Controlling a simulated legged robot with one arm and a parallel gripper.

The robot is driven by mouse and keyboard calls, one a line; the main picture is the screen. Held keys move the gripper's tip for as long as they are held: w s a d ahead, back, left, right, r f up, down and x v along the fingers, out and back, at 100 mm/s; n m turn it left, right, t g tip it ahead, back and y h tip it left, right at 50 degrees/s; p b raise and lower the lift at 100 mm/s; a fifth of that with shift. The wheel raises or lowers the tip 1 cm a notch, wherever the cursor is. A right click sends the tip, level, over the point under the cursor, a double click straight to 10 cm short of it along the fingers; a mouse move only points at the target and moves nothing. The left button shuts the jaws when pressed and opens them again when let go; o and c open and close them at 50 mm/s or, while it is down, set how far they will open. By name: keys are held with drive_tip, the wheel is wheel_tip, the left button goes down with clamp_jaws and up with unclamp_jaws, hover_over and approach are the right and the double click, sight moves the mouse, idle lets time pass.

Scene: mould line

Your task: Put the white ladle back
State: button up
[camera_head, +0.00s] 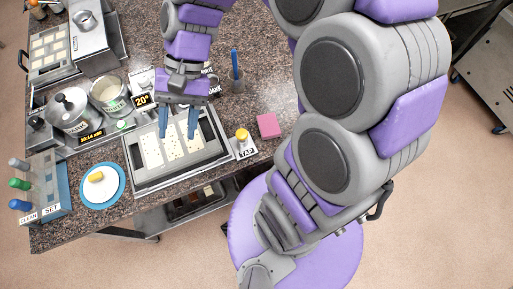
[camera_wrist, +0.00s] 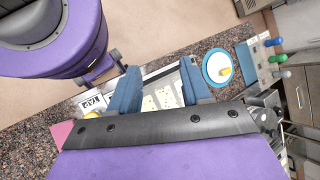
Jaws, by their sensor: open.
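My gripper (camera_head: 178,122) is open, its two blue fingers apart above the mould tray (camera_head: 141,188). In the wrist view my gripper (camera_wrist: 160,88) has nothing visible between its fingers, only the tray's pale speckled panels beyond. A metal pot (camera_head: 101,104) with pale contents stands left of the gripper; a lidded metal pot (camera_head: 70,112) stands beside it. I cannot clearly make out a white ladle in either view. The gripper's body hides part of the counter in the wrist view.
A blue-rimmed plate (camera_head: 87,197) holds a yellow-topped piece. A blue rack (camera_head: 55,187) with coloured handles stands at the left edge. A yellow-topped item (camera_head: 242,135) and a pink block (camera_head: 268,126) lie right of the tray.

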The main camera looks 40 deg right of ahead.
drive_tip(key=s+d+f+n+t+h, duration=0.2)
drive_tip(key=s+d+h, duration=0.4)
drive_tip(key=s+d, duration=0.4)
drive_tip(key=s+f+n, duration=0.1)
drive_tip(key=s+n, duration=0.1)
drive_tip(key=s, duration=0.1)
drive_tip(key=shift+d+f+h, duration=0.15)
drive_tip(key=shift+h, duration=0.15)
